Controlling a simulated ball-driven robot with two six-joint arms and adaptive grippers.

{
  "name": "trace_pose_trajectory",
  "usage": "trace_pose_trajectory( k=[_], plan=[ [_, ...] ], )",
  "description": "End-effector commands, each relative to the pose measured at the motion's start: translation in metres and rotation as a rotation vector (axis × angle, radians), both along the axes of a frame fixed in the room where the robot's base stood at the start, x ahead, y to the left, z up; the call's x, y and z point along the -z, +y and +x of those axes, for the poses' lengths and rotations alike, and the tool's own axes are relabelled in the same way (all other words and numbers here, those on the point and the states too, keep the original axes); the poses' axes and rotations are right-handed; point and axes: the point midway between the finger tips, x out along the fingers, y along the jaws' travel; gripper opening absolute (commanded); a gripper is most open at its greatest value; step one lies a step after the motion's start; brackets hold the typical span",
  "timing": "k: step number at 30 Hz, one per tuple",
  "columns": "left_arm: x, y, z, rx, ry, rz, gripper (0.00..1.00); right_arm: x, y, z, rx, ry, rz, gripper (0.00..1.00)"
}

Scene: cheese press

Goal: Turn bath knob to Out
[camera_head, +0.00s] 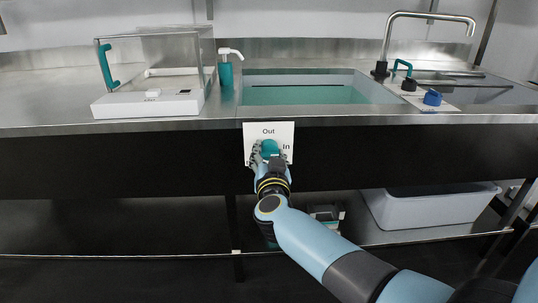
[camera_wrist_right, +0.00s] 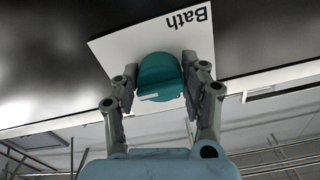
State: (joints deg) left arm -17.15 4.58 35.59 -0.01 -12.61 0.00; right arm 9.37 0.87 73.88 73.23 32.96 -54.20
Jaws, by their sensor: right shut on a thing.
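The teal bath knob (camera_head: 269,147) sits on a white plate (camera_head: 284,128) on the black front panel below the counter. The plate reads "Out" above the knob and "In" to its right. My right gripper (camera_head: 269,156) is shut on the knob from the front and hides part of it and the plate's lower part. In the right wrist view the knob (camera_wrist_right: 160,75) lies between the two fingers of the gripper (camera_wrist_right: 160,80). A short white mark shows on the knob's lower left there, and "Bath" reads upside down on the plate (camera_wrist_right: 188,32). My left gripper is out of view.
Above the plate is a sunken bath (camera_head: 305,94) with teal liquid. A clear-lidded white device (camera_head: 150,104) and a teal dispenser (camera_head: 226,74) stand left. A tap (camera_head: 385,45) and blue knob (camera_head: 432,97) are right. A grey bin (camera_head: 430,208) is on the lower shelf.

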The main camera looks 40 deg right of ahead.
Motion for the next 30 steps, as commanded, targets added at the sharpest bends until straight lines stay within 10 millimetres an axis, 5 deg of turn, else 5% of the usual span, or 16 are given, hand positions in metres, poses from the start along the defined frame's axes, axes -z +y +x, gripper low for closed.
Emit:
trace_pose_trajectory(
  k=[11, 30],
  plan=[
    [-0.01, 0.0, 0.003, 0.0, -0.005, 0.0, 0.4, -0.002, 0.0, 0.0, 0.0, 0.03, -0.046, 0.12],
    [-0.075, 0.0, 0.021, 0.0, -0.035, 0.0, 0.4, -0.004, -0.002, -0.001, 0.0, 0.306, -0.498, 0.12]
  ],
)
